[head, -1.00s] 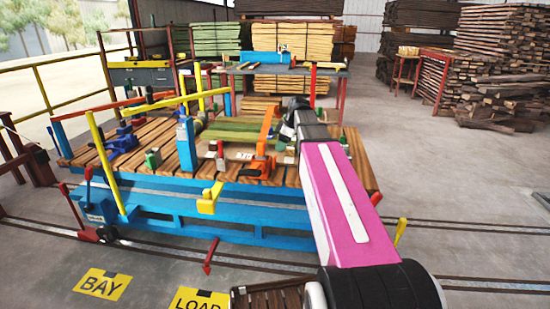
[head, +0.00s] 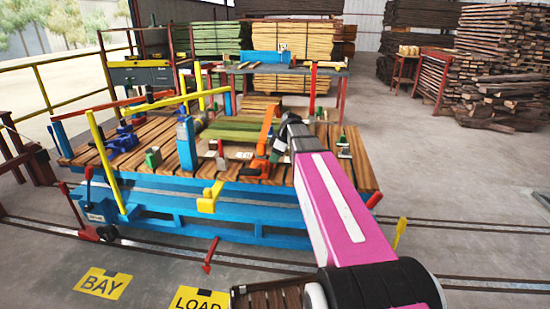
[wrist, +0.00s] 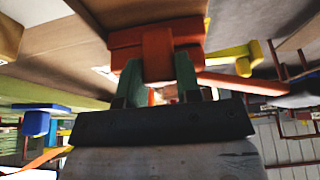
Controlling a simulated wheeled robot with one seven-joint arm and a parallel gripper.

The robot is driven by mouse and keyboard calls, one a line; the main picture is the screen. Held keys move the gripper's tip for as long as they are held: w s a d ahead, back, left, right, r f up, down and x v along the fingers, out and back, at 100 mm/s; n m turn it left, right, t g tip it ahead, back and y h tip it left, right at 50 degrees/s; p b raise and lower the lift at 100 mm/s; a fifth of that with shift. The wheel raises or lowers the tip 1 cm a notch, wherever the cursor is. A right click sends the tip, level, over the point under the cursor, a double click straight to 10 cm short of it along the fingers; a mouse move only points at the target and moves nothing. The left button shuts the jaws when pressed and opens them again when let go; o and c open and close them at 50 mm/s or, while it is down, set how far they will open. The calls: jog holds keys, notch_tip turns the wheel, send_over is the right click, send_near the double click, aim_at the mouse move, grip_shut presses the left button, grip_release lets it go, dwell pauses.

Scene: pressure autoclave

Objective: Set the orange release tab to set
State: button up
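An orange upright lever (head: 267,128) stands on the slatted table, with an orange body (head: 256,168) at its foot. My gripper (head: 276,150) is just right of this orange part, low over the table, its fingers small and partly hidden in the head view. In the wrist view two green fingers (wrist: 158,72) stand apart, one on each side of an orange tab (wrist: 157,48) in front of a wider orange block (wrist: 190,35). I cannot tell if they touch the tab. No label for the set position is readable.
The slatted wooden table (head: 160,130) on a blue frame carries several coloured clamps. A yellow bracket (head: 210,198) hangs at its front edge, and a blue post (head: 186,142) stands left of the orange lever. Green boards (head: 235,130) lie behind.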

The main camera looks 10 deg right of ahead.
jog(key=shift+c, duration=0.9)
jog(key=shift+w+a+h, duration=0.1)
jog(key=shift+a+h, duration=0.25)
jog(key=shift+h, duration=0.45)
jog(key=o, duration=0.9)
jog(key=shift+r, duration=0.1)
jog(key=v, duration=1)
jog(key=shift+w+d+r, duration=0.15)
jog(key=shift+r, duration=0.2)
